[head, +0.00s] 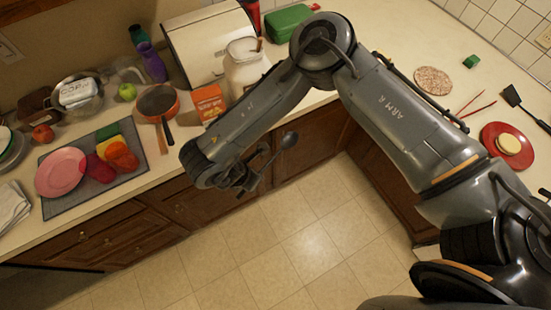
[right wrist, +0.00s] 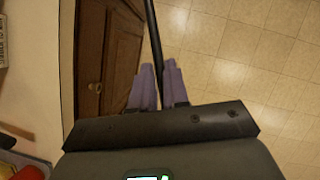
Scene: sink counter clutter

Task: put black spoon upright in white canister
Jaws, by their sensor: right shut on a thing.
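The black spoon (head: 289,141) is held out over the floor in front of the counter, tilted, with its bowl up and to the right in the head view. My right gripper (head: 252,180) is shut on its handle. In the right wrist view the dark handle (right wrist: 152,40) runs up between the two purple fingers of the gripper (right wrist: 159,82); the bowl is outside that view. The white canister (head: 244,70) stands on the counter behind my right forearm, which covers its lower right part. A wooden utensil sticks out of its top. My left gripper is not in view.
An orange box (head: 208,103) stands left of the canister, and a white bread box (head: 207,45) stands behind it. A pan (head: 157,103) and a grey mat (head: 64,208) with a pink plate lie farther left. The floor (head: 290,250) below the gripper is clear.

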